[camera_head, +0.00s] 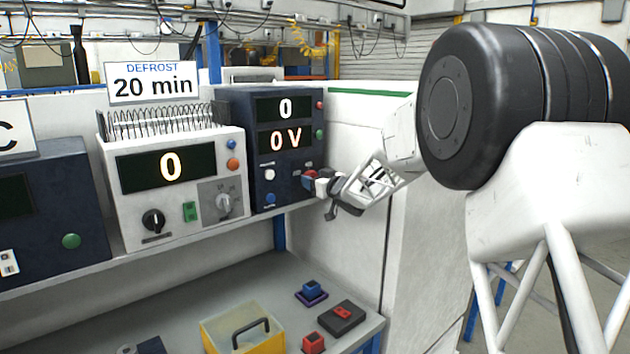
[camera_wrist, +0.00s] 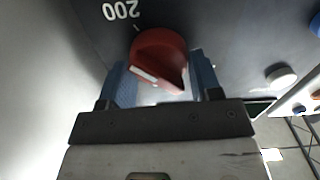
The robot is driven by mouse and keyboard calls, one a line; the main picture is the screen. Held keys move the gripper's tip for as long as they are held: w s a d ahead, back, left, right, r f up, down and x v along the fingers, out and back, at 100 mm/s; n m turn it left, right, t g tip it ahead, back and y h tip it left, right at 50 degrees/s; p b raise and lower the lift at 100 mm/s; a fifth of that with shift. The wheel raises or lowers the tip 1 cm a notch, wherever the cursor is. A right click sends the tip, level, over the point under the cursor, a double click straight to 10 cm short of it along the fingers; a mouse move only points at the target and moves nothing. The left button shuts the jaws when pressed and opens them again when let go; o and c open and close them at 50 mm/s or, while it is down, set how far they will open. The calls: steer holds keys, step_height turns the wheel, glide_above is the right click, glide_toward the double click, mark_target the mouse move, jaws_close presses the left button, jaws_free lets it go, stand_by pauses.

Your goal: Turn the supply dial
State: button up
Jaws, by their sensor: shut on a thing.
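The supply dial is a red knob (camera_head: 308,179) low on the right of the dark blue supply unit (camera_head: 248,150), whose displays read 0 and 0 V. In the wrist view the red dial (camera_wrist: 162,48) shows a pale pointer line toward the lower left. An upside-down "200" (camera_wrist: 121,10) is printed above it on the panel. My gripper (camera_head: 317,182) reaches in from the right at the panel. In the wrist view my gripper's (camera_wrist: 163,78) bluish fingers sit either side of the dial, shut on it. The head view partly hides the dial behind my gripper.
A white knob (camera_head: 270,174) and a blue one (camera_head: 270,198) are left of the dial. A white defrost unit (camera_head: 175,190) reading 0 stands further left. Below, the lower bench (camera_head: 240,285) holds a yellow box (camera_head: 243,332), a dark block (camera_head: 341,318) and small coloured pieces.

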steer(key=shift+s+a+n, duration=0.1)
steer(key=shift+n, duration=2.4)
steer(key=o, duration=0.9)
steer(key=shift+o, duration=0.2)
steer(key=v, duration=0.7)
steer(key=shift+s+d, duration=0.3)
steer(key=shift+d, duration=0.05)
